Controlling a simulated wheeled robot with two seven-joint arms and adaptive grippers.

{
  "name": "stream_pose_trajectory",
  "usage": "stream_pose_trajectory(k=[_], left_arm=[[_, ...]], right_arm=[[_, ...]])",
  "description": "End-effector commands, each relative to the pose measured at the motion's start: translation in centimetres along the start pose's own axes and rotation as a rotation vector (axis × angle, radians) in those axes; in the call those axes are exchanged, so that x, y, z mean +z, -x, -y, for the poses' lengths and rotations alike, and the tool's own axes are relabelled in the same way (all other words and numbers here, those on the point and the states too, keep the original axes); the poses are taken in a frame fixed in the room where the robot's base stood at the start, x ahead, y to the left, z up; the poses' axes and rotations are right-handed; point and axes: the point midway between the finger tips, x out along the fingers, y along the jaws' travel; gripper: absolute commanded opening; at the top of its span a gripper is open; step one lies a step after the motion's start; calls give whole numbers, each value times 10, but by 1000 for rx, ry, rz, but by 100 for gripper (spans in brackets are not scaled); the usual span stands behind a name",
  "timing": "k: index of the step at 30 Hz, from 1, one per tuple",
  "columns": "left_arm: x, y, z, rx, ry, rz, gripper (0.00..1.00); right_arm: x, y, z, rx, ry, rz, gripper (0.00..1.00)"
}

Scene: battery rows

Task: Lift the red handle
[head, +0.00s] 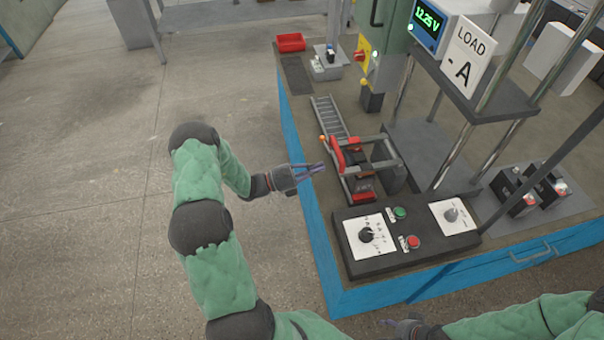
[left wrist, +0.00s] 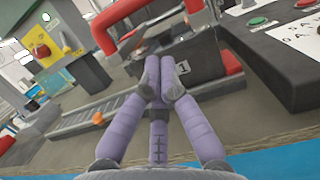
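The red handle (head: 337,156) is a curved red grip on a metal frame at the left edge of the bench in the head view. My right gripper (head: 400,325) shows only partly at the bottom edge.
A ladder-like rail (head: 327,115) runs behind the handle. A control panel (head: 375,262) with knobs and buttons lies in front. Batteries (head: 515,195) stand at right, and a load stand with posts (head: 457,150) rises nearby. The floor left of the bench is clear.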

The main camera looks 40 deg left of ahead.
Motion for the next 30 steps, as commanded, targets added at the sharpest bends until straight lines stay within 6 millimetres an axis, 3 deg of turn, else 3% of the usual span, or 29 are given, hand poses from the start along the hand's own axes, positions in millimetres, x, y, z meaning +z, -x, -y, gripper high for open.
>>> stream_pose_trajectory(k=[3, 10, 30], left_arm=[[8, -18, 0, -3, -5, 0, 0], [24, -34, 0, -1, -1, -1, 0], [36, -35, -3, 1, -3, -19, 0]], right_arm=[[0, -6, -2, 0, 0, 0, 60], [0, -10, -4, 0, 0, 0, 60], [0, -3, -1, 0, 0, 0, 60]])
